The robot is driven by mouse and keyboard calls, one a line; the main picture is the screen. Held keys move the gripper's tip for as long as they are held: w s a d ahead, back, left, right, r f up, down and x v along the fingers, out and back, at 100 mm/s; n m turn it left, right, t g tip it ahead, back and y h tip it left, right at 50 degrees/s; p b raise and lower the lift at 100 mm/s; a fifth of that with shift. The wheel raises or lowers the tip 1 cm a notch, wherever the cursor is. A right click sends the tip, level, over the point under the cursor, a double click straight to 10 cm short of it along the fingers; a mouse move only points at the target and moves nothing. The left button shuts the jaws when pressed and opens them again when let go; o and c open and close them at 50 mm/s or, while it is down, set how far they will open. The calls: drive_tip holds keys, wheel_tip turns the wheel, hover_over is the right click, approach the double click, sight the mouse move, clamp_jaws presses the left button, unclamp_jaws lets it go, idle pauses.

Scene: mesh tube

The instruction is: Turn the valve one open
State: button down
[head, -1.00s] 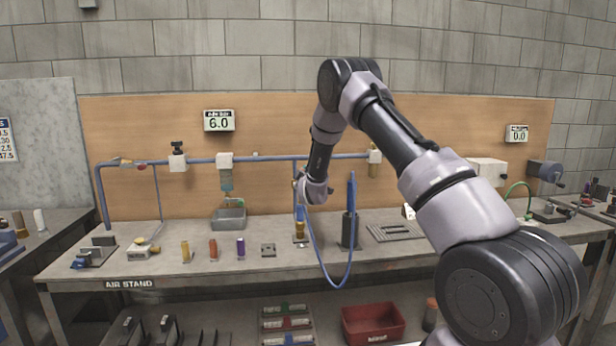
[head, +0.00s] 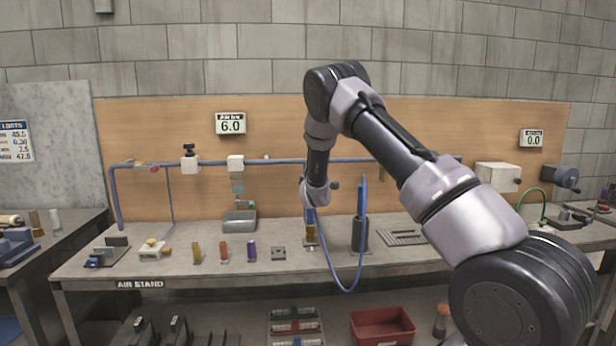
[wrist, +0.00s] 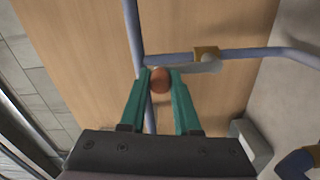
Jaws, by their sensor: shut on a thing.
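In the wrist view, my gripper (wrist: 160,74) has its two teal fingers closed around an orange-red knob (wrist: 161,82). The knob is at the end of a grey lever (wrist: 190,69). The lever reaches to a brass valve body (wrist: 206,51) on a blue-grey pipe. The lever lies roughly along that pipe. In the head view, my wrist hangs in front of the panel near the middle of the pipe run, and the fingertips and the held knob are hidden. Another small fitting with a red end (head: 154,169) shows at the pipe's left end.
The blue pipe (head: 205,162) runs along the wooden panel. A display (head: 230,124) reads 6.0, and one at the right (head: 531,138) reads 0.0. A blue hose loops below my wrist. The bench (head: 225,275) holds small coloured parts and a dark cylinder (head: 360,234).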

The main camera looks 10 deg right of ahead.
drive_tip(key=c, duration=0.6)
unclamp_jaws()
drive_tip(key=shift+s, duration=0.15)
drive_tip(key=s, duration=1)
drive_tip(key=shift+s, duration=0.3)
